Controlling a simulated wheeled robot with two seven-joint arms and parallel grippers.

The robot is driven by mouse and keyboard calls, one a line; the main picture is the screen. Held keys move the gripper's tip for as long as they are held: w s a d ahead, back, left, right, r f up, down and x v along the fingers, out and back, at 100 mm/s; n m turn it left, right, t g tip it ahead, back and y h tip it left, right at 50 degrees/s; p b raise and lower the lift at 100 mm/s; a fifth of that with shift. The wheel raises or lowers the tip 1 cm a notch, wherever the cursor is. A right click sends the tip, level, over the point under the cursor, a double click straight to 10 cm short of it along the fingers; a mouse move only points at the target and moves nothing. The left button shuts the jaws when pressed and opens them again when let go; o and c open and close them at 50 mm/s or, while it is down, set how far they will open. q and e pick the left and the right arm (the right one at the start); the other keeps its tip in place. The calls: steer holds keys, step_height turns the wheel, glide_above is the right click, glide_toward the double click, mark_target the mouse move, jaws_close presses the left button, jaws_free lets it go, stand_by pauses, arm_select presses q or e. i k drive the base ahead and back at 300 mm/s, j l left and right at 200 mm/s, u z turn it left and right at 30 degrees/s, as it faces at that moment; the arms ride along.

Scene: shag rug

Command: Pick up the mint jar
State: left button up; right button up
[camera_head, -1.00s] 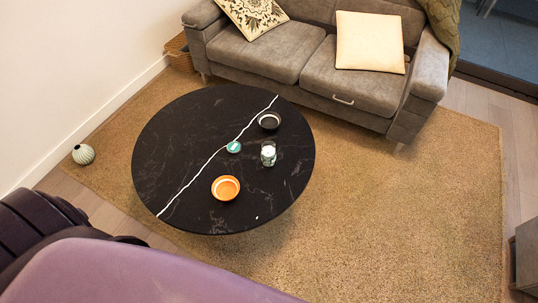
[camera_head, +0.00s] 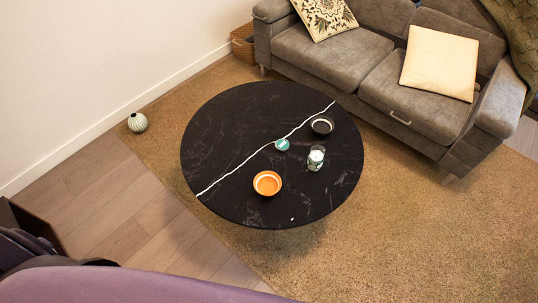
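A round black table (camera_head: 230,125) with a white vein stands on the rug. On its right half is a small clear glass jar (camera_head: 316,158) with a white and green inside, upright. A small flat round teal thing (camera_head: 282,145) lies to its left, on the vein. I cannot tell for sure which of the two is the mint jar. Neither of my grippers is in view; purple parts of my own body fill the bottom left.
An orange bowl (camera_head: 267,183) and a dark bowl (camera_head: 322,125) also stand on the table. A grey sofa (camera_head: 335,60) is behind it. A ribbed vase (camera_head: 137,122) stands near the wall at left. Open rug (camera_head: 420,230) lies to the right and front.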

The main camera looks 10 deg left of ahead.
mark_target(317, 154)
steer(key=i+l+u, duration=0.15)
steer(key=u, duration=0.3)
steer(key=i+l+u, duration=0.1)
steer(key=l+u, duration=0.4)
steer(key=i+l+u, duration=0.1)
steer(key=l+u, duration=0.2)
steer(key=u, duration=0.15)
steer(key=l+u, duration=0.35)
steer(key=u, duration=0.15)
steer(key=k+l+u, duration=0.1)
steer(key=l+u, duration=0.35)
steer(key=j, duration=0.05)
